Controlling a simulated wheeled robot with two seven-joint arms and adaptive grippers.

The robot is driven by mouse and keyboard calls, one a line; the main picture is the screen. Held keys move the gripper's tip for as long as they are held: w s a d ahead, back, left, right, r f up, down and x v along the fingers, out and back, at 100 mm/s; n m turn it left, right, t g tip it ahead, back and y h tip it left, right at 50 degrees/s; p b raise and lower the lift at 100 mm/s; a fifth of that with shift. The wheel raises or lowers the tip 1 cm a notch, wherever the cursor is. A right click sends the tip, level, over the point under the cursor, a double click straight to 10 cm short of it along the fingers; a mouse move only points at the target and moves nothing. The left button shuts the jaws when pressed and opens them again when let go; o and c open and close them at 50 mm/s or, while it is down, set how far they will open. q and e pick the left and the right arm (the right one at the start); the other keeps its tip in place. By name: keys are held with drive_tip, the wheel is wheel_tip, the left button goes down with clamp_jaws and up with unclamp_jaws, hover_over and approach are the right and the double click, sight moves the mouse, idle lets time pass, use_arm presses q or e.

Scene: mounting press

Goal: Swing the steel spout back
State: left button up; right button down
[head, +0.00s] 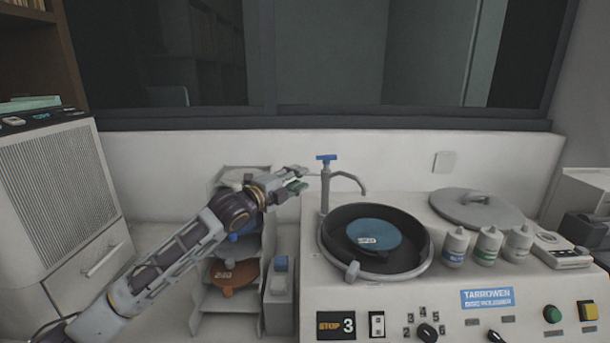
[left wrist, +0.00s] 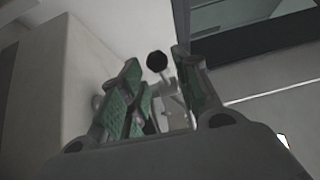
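The steel spout (head: 350,178) is a thin curved pipe. It reaches right from an upright steel post (head: 325,192) with a blue top handle (head: 326,158), and its tip hangs over the back left of the round black bowl (head: 330,224). My left gripper (head: 303,180) is just left of the post, pointing right. In the left wrist view my left gripper (left wrist: 157,72) has its green-padded fingers apart. A dark round end on a grey stem (left wrist: 157,62) shows between them; I cannot tell which part it is. My right gripper is out of view.
A blue disc (head: 374,236) lies in the bowl. A tiered rack with an orange disc (head: 232,275) stands below my left arm. A grey lid (head: 477,208) and several bottles (head: 456,247) sit right of the bowl. The wall (head: 400,160) is behind the spout.

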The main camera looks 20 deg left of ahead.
sight(329, 179)
use_arm(q)
drive_tip(key=x, duration=0.3)
drive_tip(key=shift+w+d, duration=0.2)
drive_tip(key=shift+w, duration=0.15)
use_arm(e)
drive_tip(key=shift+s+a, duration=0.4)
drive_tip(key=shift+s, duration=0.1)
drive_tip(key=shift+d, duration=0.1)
